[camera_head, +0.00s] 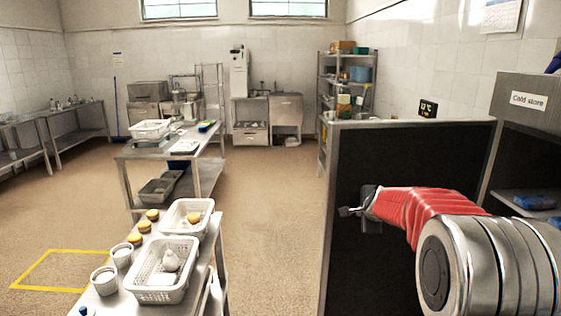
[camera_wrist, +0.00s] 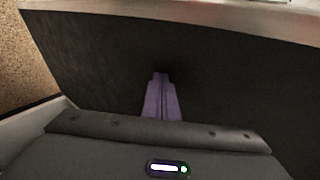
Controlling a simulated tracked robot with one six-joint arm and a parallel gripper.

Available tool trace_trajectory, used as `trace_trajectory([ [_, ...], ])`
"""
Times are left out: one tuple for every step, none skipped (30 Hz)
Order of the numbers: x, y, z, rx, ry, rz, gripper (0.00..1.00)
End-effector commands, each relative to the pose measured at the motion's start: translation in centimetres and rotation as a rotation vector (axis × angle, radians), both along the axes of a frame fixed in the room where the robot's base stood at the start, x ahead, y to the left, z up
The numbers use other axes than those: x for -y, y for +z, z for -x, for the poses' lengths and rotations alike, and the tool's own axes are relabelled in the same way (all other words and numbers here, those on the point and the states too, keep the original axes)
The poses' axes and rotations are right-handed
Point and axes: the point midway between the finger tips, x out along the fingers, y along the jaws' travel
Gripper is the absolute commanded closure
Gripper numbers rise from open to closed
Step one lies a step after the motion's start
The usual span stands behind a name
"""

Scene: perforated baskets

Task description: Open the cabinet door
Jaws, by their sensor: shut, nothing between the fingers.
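The cabinet labelled "Cold store" (camera_head: 528,100) stands at the right, with its interior and a shelf (camera_head: 512,200) showing. Its door (camera_head: 400,150), a dark panel with a pale metal edge, stands swung out from the cabinet. My gripper (camera_head: 346,211) is in front of the dark face of the door, near its left edge. In the wrist view the fingers of my gripper (camera_wrist: 160,76) are together and empty, pointing at the dark panel (camera_wrist: 230,75). I cannot tell whether the fingertips touch it. No handle shows clearly.
Blue packs (camera_head: 535,202) lie on the cabinet shelf. A steel table (camera_head: 215,250) with white baskets (camera_head: 162,270) and cups stands at the front left. A loaded rack (camera_head: 322,100) stands behind the door. The floor between table and door is clear.

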Motion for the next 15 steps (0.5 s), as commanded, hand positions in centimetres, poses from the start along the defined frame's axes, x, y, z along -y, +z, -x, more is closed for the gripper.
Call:
trace_trajectory([
  [-0.2, -0.1, -0.5, -0.001, 0.002, 0.001, 1.0],
  [-0.3, -0.1, -0.8, -0.001, 0.002, 0.001, 1.0],
  [-0.4, -0.1, -1.2, -0.001, 0.001, 0.0, 1.0],
  [-0.4, -0.1, -1.5, -0.001, 0.003, 0.002, 1.0],
  [-0.5, -0.1, -1.8, 0.0, 0.001, 0.0, 1.0],
  [-0.6, -0.1, -2.1, -0.001, 0.002, 0.001, 1.0],
  [-0.7, 0.0, -2.4, 0.001, 0.001, 0.0, 1.0],
  [-0.7, 0.0, -2.7, 0.0, 0.001, 0.002, 1.0],
  [-0.8, -0.1, -3.0, 0.0, 0.001, 0.001, 1.0],
  [-0.8, 0.0, -3.1, 0.0, 0.001, 0.001, 1.0],
  [-0.9, 0.0, -3.3, 0.0, 0.001, 0.001, 1.0],
  [-0.9, 0.0, -3.3, 0.0, 0.0, 0.0, 1.0],
  [-0.9, 0.0, -3.4, 0.0, 0.0, 0.0, 1.0],
  [-0.9, 0.0, -3.4, 0.0, 0.0, 0.0, 1.0],
  [-0.9, 0.0, -3.3, 0.0, 0.0, 0.0, 1.0],
])
